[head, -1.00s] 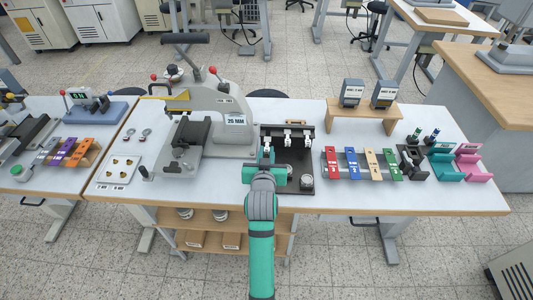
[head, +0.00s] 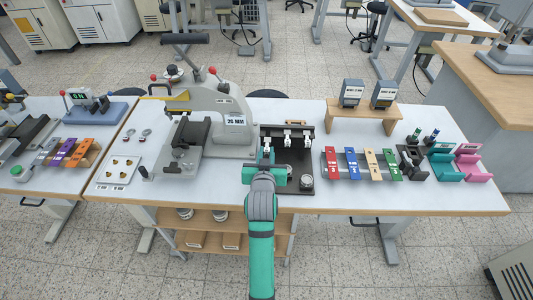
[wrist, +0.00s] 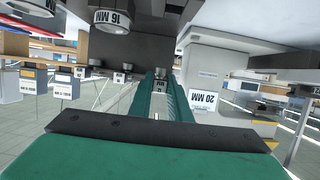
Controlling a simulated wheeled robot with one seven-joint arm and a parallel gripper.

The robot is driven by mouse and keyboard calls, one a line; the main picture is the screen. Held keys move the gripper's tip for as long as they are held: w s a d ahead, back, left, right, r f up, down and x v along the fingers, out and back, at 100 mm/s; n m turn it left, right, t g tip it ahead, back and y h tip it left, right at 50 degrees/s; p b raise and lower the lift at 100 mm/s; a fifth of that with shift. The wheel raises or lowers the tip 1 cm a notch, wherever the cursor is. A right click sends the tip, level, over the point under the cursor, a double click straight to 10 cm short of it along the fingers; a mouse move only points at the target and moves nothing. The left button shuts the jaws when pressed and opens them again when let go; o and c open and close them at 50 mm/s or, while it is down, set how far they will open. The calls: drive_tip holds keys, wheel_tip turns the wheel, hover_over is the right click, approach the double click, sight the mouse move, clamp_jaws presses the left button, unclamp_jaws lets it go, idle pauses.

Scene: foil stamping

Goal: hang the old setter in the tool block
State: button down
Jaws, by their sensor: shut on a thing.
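The tool block (head: 293,158), a black stand with a back rail, stands on the bench right of the press. Pale tool pieces (head: 288,140) sit along its rail. My gripper (head: 267,156) is at the left end of the rail, low over the block. In the wrist view my gripper (wrist: 160,98) is shut on a small grey piece, apparently the old setter (wrist: 160,84); the fingers hide most of it. I cannot tell whether it touches the rail. A round piece marked 16 MM (wrist: 115,17) shows upside down in the wrist view, and on the block's front right (head: 306,181).
The grey press (head: 222,118) with a 20 MM label stands close left of my gripper. Coloured holders (head: 360,164) line the bench at right. A small wooden shelf (head: 361,112) with two displays stands behind them. Some bench between block and holders is bare.

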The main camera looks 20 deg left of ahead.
sight(267, 147)
drive_tip(key=shift+w+a, duration=0.2)
drive_tip(key=shift+w, duration=0.5)
drive_tip(key=shift+w+a, duration=0.2)
drive_tip(key=shift+w, duration=0.45)
drive_tip(key=shift+w+a, duration=0.2)
drive_tip(key=shift+w, duration=0.5)
drive_tip(key=c, duration=1.6)
unclamp_jaws()
drive_tip(key=shift+o, duration=0.2)
drive_tip(key=shift+s, duration=0.15)
drive_tip(key=v, duration=1)
drive_tip(key=shift+s, duration=0.3)
drive_tip(key=shift+d+r, duration=0.1)
drive_tip(key=shift+r, duration=0.05)
